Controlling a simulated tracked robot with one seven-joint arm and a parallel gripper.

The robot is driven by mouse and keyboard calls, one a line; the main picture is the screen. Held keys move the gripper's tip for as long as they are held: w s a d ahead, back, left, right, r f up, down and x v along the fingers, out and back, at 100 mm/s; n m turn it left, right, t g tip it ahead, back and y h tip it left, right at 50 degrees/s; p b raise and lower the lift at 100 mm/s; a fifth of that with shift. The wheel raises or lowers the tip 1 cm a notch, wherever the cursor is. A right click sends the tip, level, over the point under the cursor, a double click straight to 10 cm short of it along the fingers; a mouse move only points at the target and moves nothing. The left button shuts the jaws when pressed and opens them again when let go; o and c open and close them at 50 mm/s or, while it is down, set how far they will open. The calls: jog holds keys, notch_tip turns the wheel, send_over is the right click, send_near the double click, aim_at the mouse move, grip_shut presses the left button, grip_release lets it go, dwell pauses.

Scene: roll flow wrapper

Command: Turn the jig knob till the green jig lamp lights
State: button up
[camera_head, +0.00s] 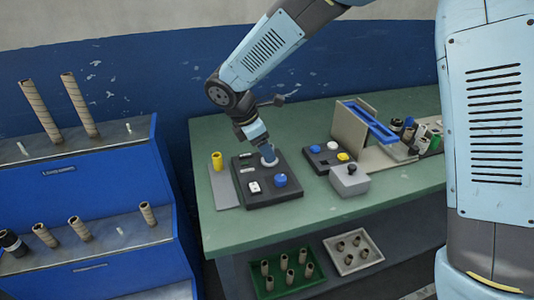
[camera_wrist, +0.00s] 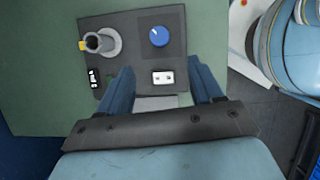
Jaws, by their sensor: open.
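The dark jig panel (camera_head: 262,197) lies on the green bench. A round blue knob (camera_head: 281,180) sits near its front edge; in the wrist view the blue knob (camera_wrist: 159,36) shows a white pointer line. A grey tube in a round collar (camera_wrist: 102,43) stands beside it. A white switch block (camera_wrist: 162,77) and a small black display (camera_wrist: 93,79) are also on the panel. My gripper (camera_wrist: 162,88) is open, its blue fingers spread with nothing between them. In the head view my gripper (camera_head: 265,148) is low over the panel's far part. I see no lit green lamp.
A second dark panel (camera_head: 320,164) with blue, white and yellow controls and a grey box with a black knob (camera_head: 350,180) stand to the right. Blue racks (camera_head: 80,205) with brown tubes are further left. The bench front is clear.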

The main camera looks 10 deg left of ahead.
dwell(0.3)
jog(key=m+t+y, duration=0.1)
jog(key=m+y, duration=0.5)
jog(key=m, duration=1.3)
send_near(280, 178)
jog(key=x, duration=0.8)
jog(key=shift+f, duration=0.35)
jog(key=shift+c, duration=0.4)
jog(key=c, duration=0.9)
jog(key=shift+c, duration=0.2)
jog(key=shift+n, duration=0.5)
